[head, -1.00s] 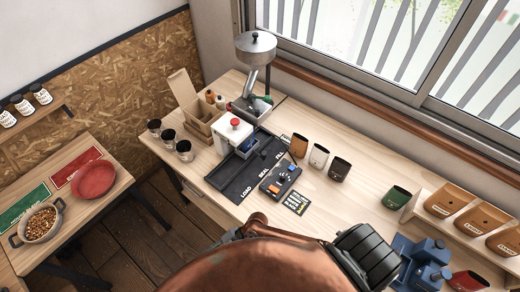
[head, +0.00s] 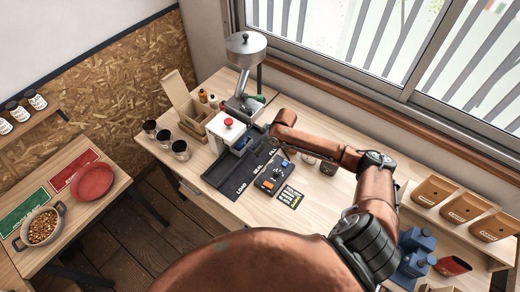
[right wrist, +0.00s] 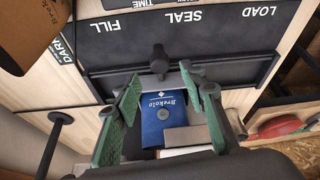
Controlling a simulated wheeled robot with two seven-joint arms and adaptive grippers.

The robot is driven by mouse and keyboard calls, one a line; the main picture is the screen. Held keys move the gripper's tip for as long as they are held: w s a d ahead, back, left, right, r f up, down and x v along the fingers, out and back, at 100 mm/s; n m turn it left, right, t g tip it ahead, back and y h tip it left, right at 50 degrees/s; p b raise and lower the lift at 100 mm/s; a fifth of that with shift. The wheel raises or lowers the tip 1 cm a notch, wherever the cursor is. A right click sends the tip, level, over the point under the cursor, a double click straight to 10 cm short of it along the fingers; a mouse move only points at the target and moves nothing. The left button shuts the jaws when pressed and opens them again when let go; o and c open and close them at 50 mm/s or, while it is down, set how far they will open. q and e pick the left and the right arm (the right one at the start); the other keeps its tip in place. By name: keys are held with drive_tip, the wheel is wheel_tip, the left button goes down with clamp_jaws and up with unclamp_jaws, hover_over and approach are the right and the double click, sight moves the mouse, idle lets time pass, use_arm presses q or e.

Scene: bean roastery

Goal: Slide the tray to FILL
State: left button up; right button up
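The tray (right wrist: 172,69) is grey with a dark knob (right wrist: 160,60) on its near edge. It holds a blue pouch (right wrist: 165,122), which also shows as a blue patch in the head view (head: 243,142). The tray stands on the dark track (head: 222,175) marked LOAD, SEAL and FILL. In the right wrist view the knob lies between the SEAL (right wrist: 183,17) and FILL (right wrist: 126,27) labels, closer to SEAL. My right gripper (right wrist: 162,88) is open, its green fingers spread either side of the tray's knob end, not closed on it. My left gripper is out of view.
A white press with a red button (head: 228,122) stands behind the track. A metal hopper (head: 246,48) rises at the FILL end. A control box (head: 270,178) sits in front. Cups (head: 328,167) are partly hidden by my right arm. Dark cups (head: 180,150) stand at left.

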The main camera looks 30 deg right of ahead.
drive_tip(key=shift+x, duration=2.45)
clamp_jaws()
